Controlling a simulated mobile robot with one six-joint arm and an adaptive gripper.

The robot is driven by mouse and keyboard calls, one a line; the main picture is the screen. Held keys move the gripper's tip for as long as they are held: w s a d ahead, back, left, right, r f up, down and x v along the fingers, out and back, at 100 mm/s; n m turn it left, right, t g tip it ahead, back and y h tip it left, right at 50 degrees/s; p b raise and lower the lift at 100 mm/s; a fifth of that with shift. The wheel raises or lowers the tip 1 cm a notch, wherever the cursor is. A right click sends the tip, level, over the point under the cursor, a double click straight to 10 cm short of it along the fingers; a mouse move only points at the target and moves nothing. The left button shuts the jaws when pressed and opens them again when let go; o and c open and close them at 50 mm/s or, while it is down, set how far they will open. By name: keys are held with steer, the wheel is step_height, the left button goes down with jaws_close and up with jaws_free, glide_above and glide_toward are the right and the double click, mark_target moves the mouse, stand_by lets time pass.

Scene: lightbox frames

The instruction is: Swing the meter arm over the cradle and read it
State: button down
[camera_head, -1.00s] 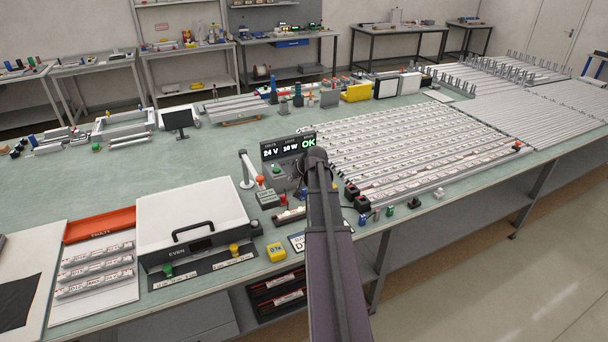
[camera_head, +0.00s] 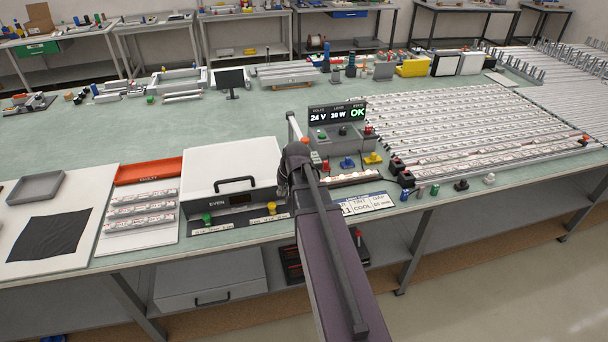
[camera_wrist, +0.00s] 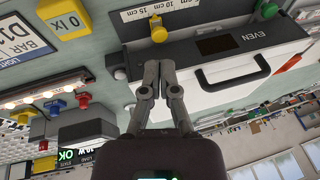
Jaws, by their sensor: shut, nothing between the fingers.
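The meter arm (camera_head: 293,124) is a slim white arm on the bench, left of the panel reading 24 V, 10 W and OK (camera_head: 337,115). My wrist hides its lower part in the head view, and I cannot make out its readout. A lit bulb strip, apparently the cradle (camera_head: 352,178), lies in front of the panel; it also shows in the wrist view (camera_wrist: 35,97). My gripper (camera_wrist: 160,66) is shut and empty, tips close to the front of the white EVEN box (camera_wrist: 240,62) and its yellow knob (camera_wrist: 157,28). In the head view, my wrist hides the fingers.
The EVEN box (camera_head: 232,168) stands left of my arm. Rows of tubes (camera_head: 470,130) fill the right.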

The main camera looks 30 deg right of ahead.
steer(key=s+a+f+n+g+b, duration=0.2)
steer(key=s+a, duration=0.4)
steer(key=a, duration=0.3)
steer(key=s+a+f+n+g+h+b, duration=0.1)
steer(key=s+a+f+n, duration=0.1)
steer(key=s+a, duration=0.3)
steer(key=a+f, duration=0.1)
steer(key=a, duration=0.3)
steer(key=shift+s+a+f+g+b, duration=0.2)
steer(key=shift+s+a+g+b, duration=0.1)
steer(key=shift+s+g+b, duration=0.1)
steer(key=c, duration=0.6)
jaws_free()
